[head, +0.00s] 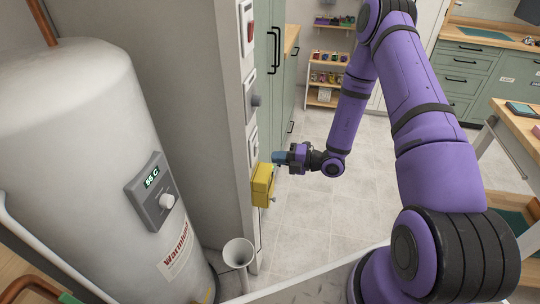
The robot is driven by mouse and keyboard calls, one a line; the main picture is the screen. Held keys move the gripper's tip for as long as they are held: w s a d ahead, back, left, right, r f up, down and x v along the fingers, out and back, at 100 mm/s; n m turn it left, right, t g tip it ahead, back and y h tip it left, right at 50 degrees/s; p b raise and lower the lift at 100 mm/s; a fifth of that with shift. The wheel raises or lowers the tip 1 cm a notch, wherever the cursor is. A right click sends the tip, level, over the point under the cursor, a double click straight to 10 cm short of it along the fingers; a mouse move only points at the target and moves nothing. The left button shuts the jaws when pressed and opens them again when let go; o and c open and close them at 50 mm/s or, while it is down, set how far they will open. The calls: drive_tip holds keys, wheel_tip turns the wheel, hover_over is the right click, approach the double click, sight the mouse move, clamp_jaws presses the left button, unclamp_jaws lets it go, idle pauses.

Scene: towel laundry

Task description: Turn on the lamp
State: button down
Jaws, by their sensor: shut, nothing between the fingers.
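My gripper (278,158) is at the end of the purple arm, near the narrow wall edge in the middle of the head view. It is shut and holds nothing. Its tip is close to the wall, just above a yellow box (262,186); I cannot tell whether it touches anything. On the same wall edge, above the gripper, are a white plate with a grey knob (254,102), another white plate (253,146), and a white plate with a red part (248,28). I cannot make out a lamp in this view.
A white tank (80,110) with a dial panel (152,195) fills the left. A grey funnel (238,254) stands below the yellow box. Shelves (325,78), green cabinets (470,65) and a wooden table (515,120) stand further back. The tiled floor (320,215) between is clear.

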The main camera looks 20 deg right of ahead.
drive_tip(key=f+v, duration=0.2)
drive_tip(key=v, duration=0.7)
drive_tip(key=shift+d, duration=0.1)
drive_tip(key=s+a+r+n+g+h, duration=0.1)
drive_tip(key=s+a+r+n+g, duration=0.2)
drive_tip(key=r+n, duration=0.5)
drive_tip(key=s+a+r+n+g+h, duration=0.15)
drive_tip(key=r+n+g, duration=0.25)
drive_tip(key=r+n, duration=0.4)
drive_tip(key=s+a+r+n+g+h, duration=0.1)
drive_tip(key=s+a+r+n+g, duration=0.25)
drive_tip(key=r+n, duration=0.45)
drive_tip(key=s+d+r+n+t+h, duration=0.2)
drive_tip(key=s+r+n+h, duration=0.3)
drive_tip(key=s+r+n, duration=0.3)
drive_tip(key=s+d+r+n+t+h, duration=0.2)
drive_tip(key=s+r+n+t+h, duration=0.2)
drive_tip(key=s+r+n, duration=0.5)
drive_tip(key=shift+d+r+n+h, duration=0.25)
drive_tip(key=shift+r+n+h, duration=0.55)
drive_tip(key=shift+r+h, duration=0.05)
drive_tip(key=shift+s+t, duration=0.1)
drive_tip(key=shift+t, duration=0.15)
